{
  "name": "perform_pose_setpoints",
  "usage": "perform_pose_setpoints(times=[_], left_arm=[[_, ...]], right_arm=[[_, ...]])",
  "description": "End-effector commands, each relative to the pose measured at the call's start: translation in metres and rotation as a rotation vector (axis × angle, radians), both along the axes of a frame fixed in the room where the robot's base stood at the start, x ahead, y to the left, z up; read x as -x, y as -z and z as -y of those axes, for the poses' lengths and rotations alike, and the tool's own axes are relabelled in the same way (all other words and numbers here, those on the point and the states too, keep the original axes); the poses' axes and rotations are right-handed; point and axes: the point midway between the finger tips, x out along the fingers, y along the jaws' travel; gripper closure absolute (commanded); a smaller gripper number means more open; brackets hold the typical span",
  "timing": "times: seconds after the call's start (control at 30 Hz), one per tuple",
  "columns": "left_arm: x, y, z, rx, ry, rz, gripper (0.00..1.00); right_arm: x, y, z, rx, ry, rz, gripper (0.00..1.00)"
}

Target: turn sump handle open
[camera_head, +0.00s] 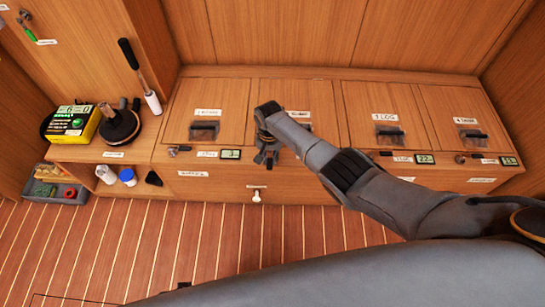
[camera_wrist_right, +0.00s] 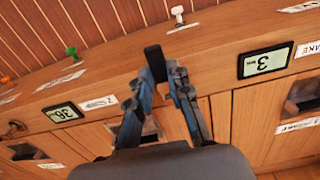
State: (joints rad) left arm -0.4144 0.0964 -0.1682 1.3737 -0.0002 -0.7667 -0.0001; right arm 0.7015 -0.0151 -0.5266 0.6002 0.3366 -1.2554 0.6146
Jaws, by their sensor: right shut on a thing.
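My right gripper (camera_head: 266,157) is at the front edge of the long wooden locker bench, in front of the second lid from the left. In the right wrist view my right gripper (camera_wrist_right: 164,84) is shut on a dark upright handle (camera_wrist_right: 154,60), its upper end standing out between the fingertips. This is apparently the sump handle. Its base and pivot are hidden by the fingers, and I cannot read its name label. My left gripper is not in view.
Small displays (camera_head: 231,154) and other levers (camera_head: 179,149) line the bench edge. A white knob (camera_head: 256,197) is on the front panel below. A black-and-yellow box (camera_head: 73,122) and a round dark-based item (camera_head: 119,125) stand on the left shelf. The plank floor in front is clear.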

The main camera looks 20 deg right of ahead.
Motion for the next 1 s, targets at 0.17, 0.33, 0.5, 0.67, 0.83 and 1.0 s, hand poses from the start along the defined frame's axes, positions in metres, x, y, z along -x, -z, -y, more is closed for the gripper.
perform_pose_setpoints(times=[0.17,0.33,0.5,0.67,0.83,1.0], left_arm=[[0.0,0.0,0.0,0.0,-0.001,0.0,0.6],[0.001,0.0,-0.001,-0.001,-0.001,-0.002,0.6],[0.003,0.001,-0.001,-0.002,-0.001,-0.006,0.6],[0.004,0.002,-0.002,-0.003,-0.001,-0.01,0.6],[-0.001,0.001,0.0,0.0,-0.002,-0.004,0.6],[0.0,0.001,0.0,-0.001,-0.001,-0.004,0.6]], right_arm=[[-0.001,0.0,-0.002,-0.003,0.005,0.003,1.0],[-0.001,-0.001,-0.002,-0.004,0.005,0.003,1.0],[-0.001,-0.001,-0.001,-0.003,0.004,0.003,0.58],[-0.001,0.0,-0.001,-0.002,0.004,0.003,0.58],[-0.001,-0.003,-0.001,-0.002,0.003,0.003,0.58],[-0.001,-0.016,0.0,-0.004,0.004,0.004,0.58]])
